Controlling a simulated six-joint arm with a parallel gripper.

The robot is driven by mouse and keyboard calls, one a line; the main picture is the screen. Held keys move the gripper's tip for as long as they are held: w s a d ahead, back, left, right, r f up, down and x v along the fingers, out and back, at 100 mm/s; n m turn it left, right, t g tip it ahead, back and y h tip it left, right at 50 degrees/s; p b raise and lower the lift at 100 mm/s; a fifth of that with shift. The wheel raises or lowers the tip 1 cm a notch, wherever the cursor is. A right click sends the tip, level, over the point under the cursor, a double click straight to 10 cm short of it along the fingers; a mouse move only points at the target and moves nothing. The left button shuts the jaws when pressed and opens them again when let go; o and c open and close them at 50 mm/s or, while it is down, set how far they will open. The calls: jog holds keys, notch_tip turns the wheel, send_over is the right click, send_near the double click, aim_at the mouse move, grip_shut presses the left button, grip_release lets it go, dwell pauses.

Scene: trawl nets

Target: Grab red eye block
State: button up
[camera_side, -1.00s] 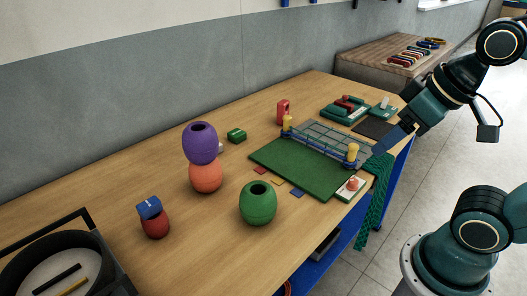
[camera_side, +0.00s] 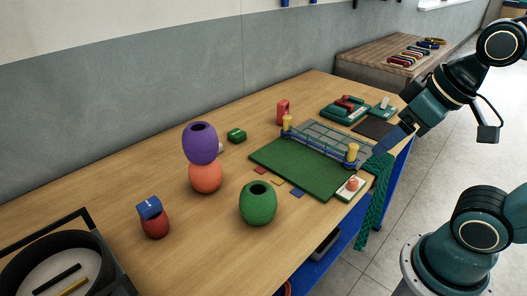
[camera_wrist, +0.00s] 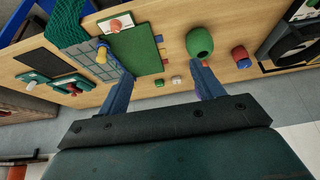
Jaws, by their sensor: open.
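A small upright red block with an eye opening (camera_side: 283,112) stands on the table behind the back-left corner of the green mat (camera_side: 300,172), near a yellow post. It is the likely red eye block. I cannot make it out in the wrist view, where a finger may hide it. My gripper (camera_side: 377,150) is at the right, by the mat's right end and well apart from the red block. In the wrist view my gripper (camera_wrist: 163,74) shows two spread blue fingers with nothing held between them.
A purple pot (camera_side: 201,143) sits on an orange one (camera_side: 206,177), with a green pot (camera_side: 258,204) nearby. A red float (camera_side: 155,224) bears a blue block. Green net (camera_side: 372,208) hangs over the edge.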

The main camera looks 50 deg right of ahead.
jog(key=shift+o, duration=0.4)
jog(key=shift+w+r, duration=0.1)
jog(key=w+d+r, duration=0.1)
jog(key=w+r, duration=0.2)
jog(key=w, duration=0.4)
jog(key=w+d+r, duration=0.2)
jog(key=w+r, duration=0.1)
jog(key=w, duration=0.4)
jog(key=n+g, duration=0.1)
jog(key=n, duration=0.1)
send_over(288, 104)
jog(key=s, duration=0.4)
notch_tip(288, 104, down, 18)
jog(key=shift+y, duration=0.4)
jog(key=shift+x, duration=4.25)
jog(key=shift+w, duration=0.1)
